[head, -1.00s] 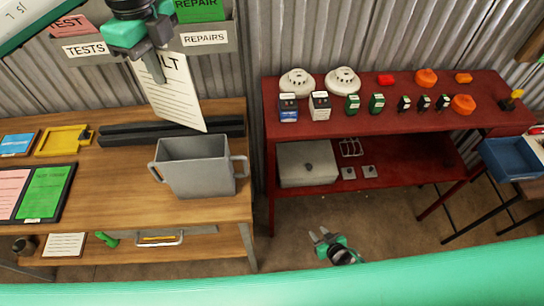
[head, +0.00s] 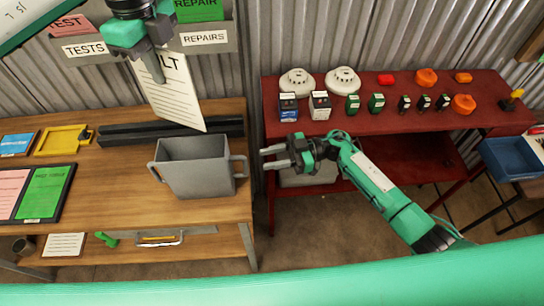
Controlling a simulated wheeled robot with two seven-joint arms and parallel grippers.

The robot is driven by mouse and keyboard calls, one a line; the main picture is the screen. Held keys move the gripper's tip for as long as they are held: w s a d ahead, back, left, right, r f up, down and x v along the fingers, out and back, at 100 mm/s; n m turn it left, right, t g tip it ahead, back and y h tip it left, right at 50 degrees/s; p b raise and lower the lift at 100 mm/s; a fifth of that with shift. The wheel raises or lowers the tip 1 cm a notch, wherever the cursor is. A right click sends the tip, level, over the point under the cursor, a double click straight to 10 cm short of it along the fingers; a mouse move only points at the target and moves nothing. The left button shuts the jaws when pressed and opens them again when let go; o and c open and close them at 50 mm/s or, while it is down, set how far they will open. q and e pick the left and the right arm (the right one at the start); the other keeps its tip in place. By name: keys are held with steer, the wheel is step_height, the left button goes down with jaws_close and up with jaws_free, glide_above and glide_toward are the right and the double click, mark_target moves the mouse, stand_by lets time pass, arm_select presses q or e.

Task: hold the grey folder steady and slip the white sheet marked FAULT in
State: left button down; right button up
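The grey folder (head: 195,170) is an open-topped, box-like holder with a handle on each side. It stands upright on the wooden bench. My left gripper (head: 158,70) is shut on the white sheet (head: 175,102), holding it by its upper part. The letters "LT" show; the gripper hides the rest of the word. The sheet hangs tilted, with its lower edge above and behind the folder's opening in this view. My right gripper (head: 265,158) is open and empty, its two fingers pointing left just right of the folder's right handle, apart from it.
A dark bar (head: 120,134) lies behind the folder. A black board (head: 66,188) with pink and green cards and a yellow tray (head: 62,141) are at left. Wall pockets labelled TESTS and REPAIRS (head: 206,38) hang above. A red shelf (head: 410,122) with small devices stands at right.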

mark_target(246, 172)
steer(key=shift+n+g, duration=0.3)
steer(key=a, duration=0.2)
steer(key=s+a, duration=0.1)
steer(key=a, duration=0.2)
steer(key=s+a, duration=0.1)
steer(key=a, duration=0.1)
steer(key=shift+a+r, duration=0.2)
steer(key=shift+r, duration=0.1)
jaws_close()
